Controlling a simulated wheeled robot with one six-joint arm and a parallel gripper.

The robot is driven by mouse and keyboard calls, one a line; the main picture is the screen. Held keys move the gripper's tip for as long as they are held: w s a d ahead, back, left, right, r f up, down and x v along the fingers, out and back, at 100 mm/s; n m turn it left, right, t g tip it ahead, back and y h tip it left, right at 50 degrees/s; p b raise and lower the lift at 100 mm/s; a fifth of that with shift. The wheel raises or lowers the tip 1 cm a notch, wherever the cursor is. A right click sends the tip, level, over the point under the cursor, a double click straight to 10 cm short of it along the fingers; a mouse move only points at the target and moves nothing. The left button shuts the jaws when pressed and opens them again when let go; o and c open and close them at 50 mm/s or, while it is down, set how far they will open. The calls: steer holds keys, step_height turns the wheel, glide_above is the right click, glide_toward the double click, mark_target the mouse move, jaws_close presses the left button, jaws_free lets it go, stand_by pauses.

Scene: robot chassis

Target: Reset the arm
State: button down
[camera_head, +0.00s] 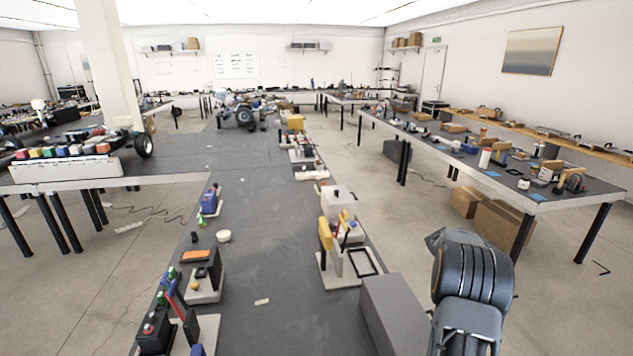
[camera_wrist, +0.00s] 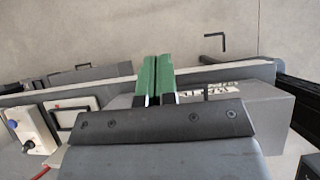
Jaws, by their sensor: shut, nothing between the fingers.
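My arm (camera_head: 470,285) shows at the lower right of the head view, its dark ribbed link raised beside the long grey table (camera_head: 262,265). My gripper is not seen in the head view. In the wrist view, my gripper (camera_wrist: 155,80) has its two green fingers side by side and closed, with nothing held between them. The fingers point over the table edge, with the floor beyond.
A grey box (camera_head: 395,315) stands at the table's right edge, close to my arm; it also shows in the wrist view (camera_wrist: 262,120). A pale tray (camera_head: 345,270) with a black frame is beyond it. Cardboard boxes (camera_head: 500,228) lie under the right table.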

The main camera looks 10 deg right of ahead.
steer(key=s+a+f+m+y, duration=0.2)
steer(key=s+a+f+m, duration=0.1)
steer(key=m, duration=0.3)
steer(key=s+a+r+m+t+y, duration=0.1)
steer(key=s+a+r+m, duration=0.2)
steer(key=a, duration=0.9)
steer(key=s+a+r+m+t+y, duration=0.2)
steer(key=s+a+r+m, duration=0.2)
steer(key=a, duration=0.9)
steer(key=s+a+r+m+t+y+b, duration=0.1)
steer(key=s+a+r+m, duration=0.3)
steer(key=s+a+r, duration=0.4)
steer(key=a+t+y, duration=0.1)
steer(key=a, duration=0.3)
steer(key=shift+a+r, duration=0.35)
steer(key=shift+a, duration=0.05)
